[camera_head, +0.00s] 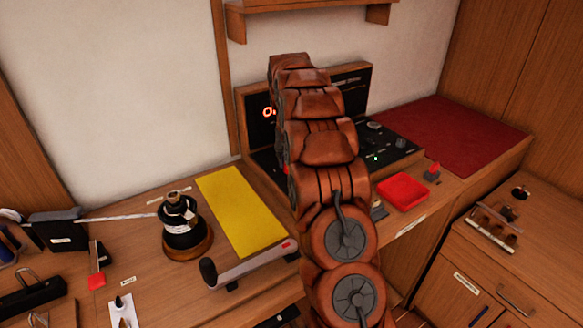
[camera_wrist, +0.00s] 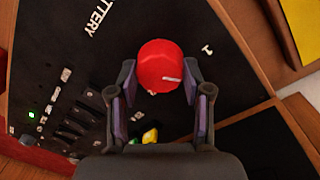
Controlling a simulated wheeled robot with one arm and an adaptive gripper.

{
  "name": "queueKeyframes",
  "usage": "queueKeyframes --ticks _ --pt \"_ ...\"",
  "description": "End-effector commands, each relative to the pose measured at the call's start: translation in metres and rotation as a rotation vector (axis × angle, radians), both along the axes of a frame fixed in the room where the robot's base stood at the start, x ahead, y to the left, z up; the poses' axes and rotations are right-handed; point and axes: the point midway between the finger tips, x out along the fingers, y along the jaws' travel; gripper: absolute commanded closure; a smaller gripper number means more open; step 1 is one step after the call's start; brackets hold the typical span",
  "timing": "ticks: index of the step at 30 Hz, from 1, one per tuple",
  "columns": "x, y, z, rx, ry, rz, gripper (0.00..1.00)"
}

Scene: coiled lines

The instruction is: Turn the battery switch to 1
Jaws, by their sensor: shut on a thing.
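The battery switch is a round red knob (camera_wrist: 158,62) with a short white mark near its right side. It sits on a black panel (camera_wrist: 222,82) lettered "BATTERY" at upper left, with a "1" (camera_wrist: 207,49) to the knob's upper right. The white mark does not point straight at the "1". My gripper (camera_wrist: 159,76) has a finger on each side of the knob and is shut on it. In the head view my arm hides the knob and the gripper; the black panel (camera_head: 262,138) shows on both sides of my arm.
Switches (camera_wrist: 70,130) and a green light (camera_wrist: 31,114) lie left on the panel. A shelf (camera_head: 300,5) hangs above.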

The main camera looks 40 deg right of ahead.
Motion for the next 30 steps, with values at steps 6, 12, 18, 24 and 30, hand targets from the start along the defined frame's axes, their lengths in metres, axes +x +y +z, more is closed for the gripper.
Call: queueKeyframes --ticks 6,12,18,24,30 --pt "0.0005 0.0009 -0.0022 0.0 -0.003 0.187 0.86" --pt "0.0001 0.0004 -0.0007 -0.001 -0.003 0.321 0.86" --pt "0.0004 0.0009 0.0001 -0.001 -0.003 0.408 0.86" --pt "0.0004 0.001 0.0007 -0.001 -0.003 0.45 0.86" --pt "0.0004 0.001 0.0011 -0.001 -0.003 0.46 0.86"
